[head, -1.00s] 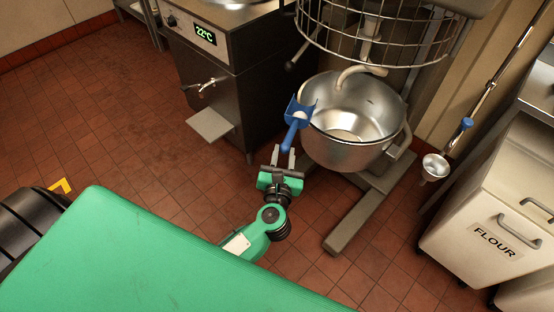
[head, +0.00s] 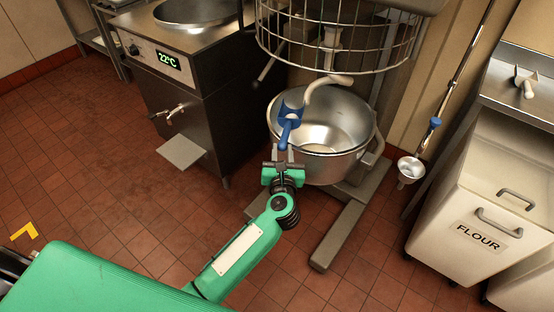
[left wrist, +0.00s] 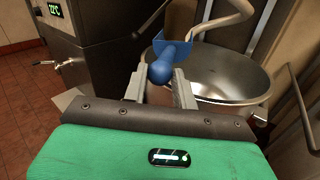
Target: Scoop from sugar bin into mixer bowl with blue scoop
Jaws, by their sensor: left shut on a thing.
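My left gripper (head: 283,160) is shut on the handle of the blue scoop (head: 290,117). The scoop's head is over the near left rim of the steel mixer bowl (head: 345,168). In the left wrist view the blue scoop (left wrist: 172,50) stands up from between the fingers (left wrist: 160,88), with the mixer bowl (left wrist: 240,75) behind and to its right. Whether the scoop holds sugar cannot be told from these views. A curved mixer hook (head: 322,86) hangs at the bowl's back left. No bin marked sugar is in view. My right gripper is not in view.
A wire guard (head: 340,50) is above the bowl. A steel kettle unit (head: 205,90) with a tap (head: 175,111) stands to the left. Tiled floor lies clear in front.

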